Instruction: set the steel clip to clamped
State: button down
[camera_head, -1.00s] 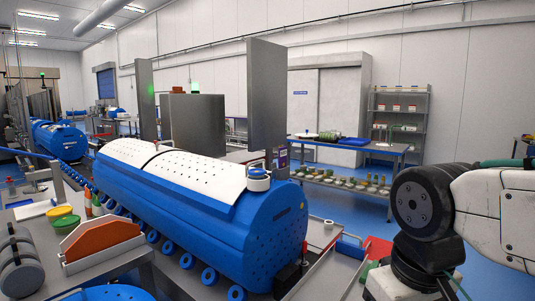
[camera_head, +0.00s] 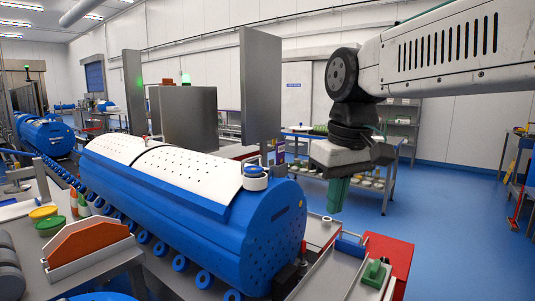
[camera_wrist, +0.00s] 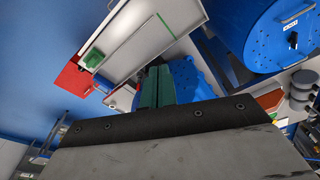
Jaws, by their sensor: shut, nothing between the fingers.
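My gripper (camera_head: 338,194) hangs pointing down at the right of the big blue drum (camera_head: 270,235), apart from it. Its green fingers are shut with nothing between them; they also show in the wrist view (camera_wrist: 158,87). The drum lies on its side, with a white perforated cover (camera_head: 190,172) along its top. A round blue-and-white cap (camera_head: 256,178) sits at the cover's near end, with a thin upright piece beside it. I cannot make out the steel clip for certain in either view, nor its position.
A grey tray bench (camera_head: 330,272) stands below right, with a red plate (camera_head: 398,256) and a green block (camera_head: 375,272) at its end. Blue rollers (camera_head: 205,276) line the drum's front. An orange-and-white holder (camera_head: 88,245) stands left.

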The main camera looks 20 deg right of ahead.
jog(key=w+r+n, duration=0.1)
jog(key=w+r, duration=0.3)
jog(key=w, duration=0.4)
jog(key=w+r+n, duration=0.1)
jog(key=w+r, duration=0.3)
jog(key=w, duration=0.4)
notch_tip(320, 180, up, 2)
jog(key=n+y, duration=0.1)
jog(key=n, duration=0.2)
send_over(270, 168)
jog(key=d, duration=0.1)
jog(key=shift+w+d, duration=0.1)
jog(key=shift+w, duration=0.05)
jog(key=shift+f, duration=0.1)
jog(key=f, duration=0.3)
jog(key=w+a+f, duration=0.1)
jog(key=f, duration=0.5)
jog(key=shift+w+a+f, duration=0.15)
jog(key=shift+w+f, duration=0.15)
jog(key=shift+w, duration=0.05)
jog(key=shift+t, duration=0.3)
jog(key=shift+s, duration=0.2)
